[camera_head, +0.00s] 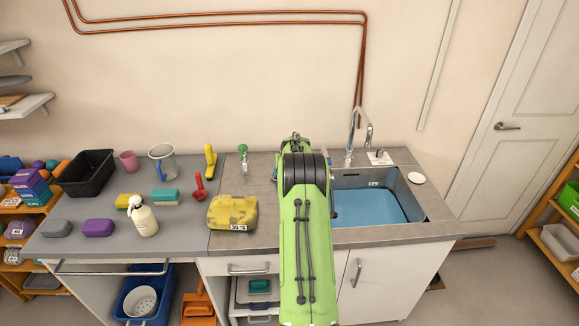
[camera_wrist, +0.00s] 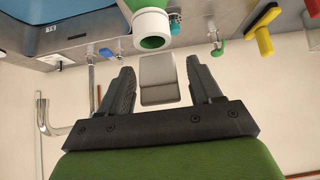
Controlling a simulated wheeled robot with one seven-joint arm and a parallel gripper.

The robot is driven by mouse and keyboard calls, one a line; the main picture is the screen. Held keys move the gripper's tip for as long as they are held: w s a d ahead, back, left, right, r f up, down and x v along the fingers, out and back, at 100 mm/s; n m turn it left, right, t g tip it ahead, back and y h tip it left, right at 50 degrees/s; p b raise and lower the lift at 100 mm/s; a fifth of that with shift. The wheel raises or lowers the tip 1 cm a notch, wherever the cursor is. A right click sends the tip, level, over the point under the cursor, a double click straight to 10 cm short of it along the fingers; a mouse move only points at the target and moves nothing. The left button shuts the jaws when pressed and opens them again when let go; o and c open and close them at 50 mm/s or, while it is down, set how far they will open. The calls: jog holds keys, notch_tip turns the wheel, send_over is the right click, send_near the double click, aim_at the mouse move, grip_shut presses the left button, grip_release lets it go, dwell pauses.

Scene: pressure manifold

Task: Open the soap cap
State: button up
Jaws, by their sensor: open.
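In the wrist view, which is upside down, a green bottle with a white collar (camera_wrist: 152,28) stands at the top middle; its round mouth shows green inside. A pale grey flat flap (camera_wrist: 158,82), which looks like the soap cap, extends from beside the collar; I cannot tell for sure that it is hinged there. My gripper (camera_wrist: 160,68) is open, with one dark finger on each side of the flap and visible gaps between. In the head view my green arm hides the gripper, the bottle and the flap.
The sink (camera_head: 375,205) with its tap (camera_head: 358,130) is right of my arm. A yellow sponge (camera_head: 232,211) lies close on the left. The wall is behind.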

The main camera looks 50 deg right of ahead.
jog(key=b+v, duration=0.3)
jog(key=v, duration=1.2)
jog(key=shift+s+a+r, duration=0.2)
jog(key=shift+a, duration=0.05)
